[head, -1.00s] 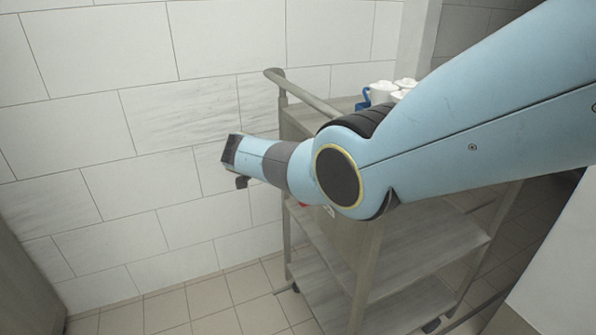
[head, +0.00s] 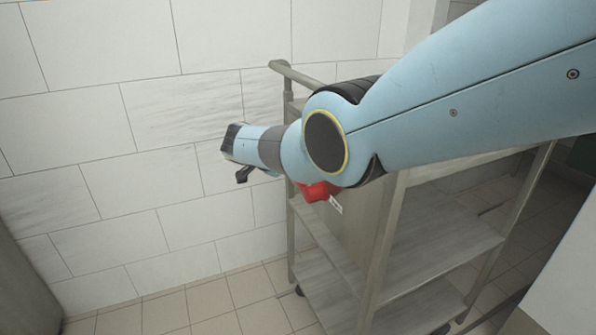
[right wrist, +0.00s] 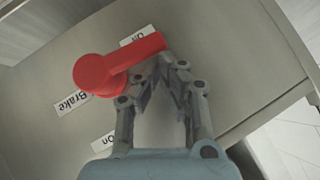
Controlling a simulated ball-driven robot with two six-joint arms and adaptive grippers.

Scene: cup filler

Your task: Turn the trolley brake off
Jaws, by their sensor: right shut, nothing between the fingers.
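The red brake lever (right wrist: 118,65) is on the trolley's panel in the right wrist view, with a round knob at the left and its arm pointing right and slightly up. A "Brake" label (right wrist: 72,100) is beside the knob. A small label (right wrist: 137,36) is by the lever's end, and another label (right wrist: 103,143) is partly behind my finger. My right gripper (right wrist: 172,62) is shut and empty, its tips close by the lever's end; I cannot tell whether they touch. In the head view the red lever (head: 318,191) shows below my right arm. My left gripper is out of view.
The grey trolley (head: 335,262) with open shelves stands beside a white tiled wall (head: 140,60). Its handle rail (head: 290,72) is at the back left. My right arm hides much of its top. Tiled floor (head: 215,300) is clear at the front left.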

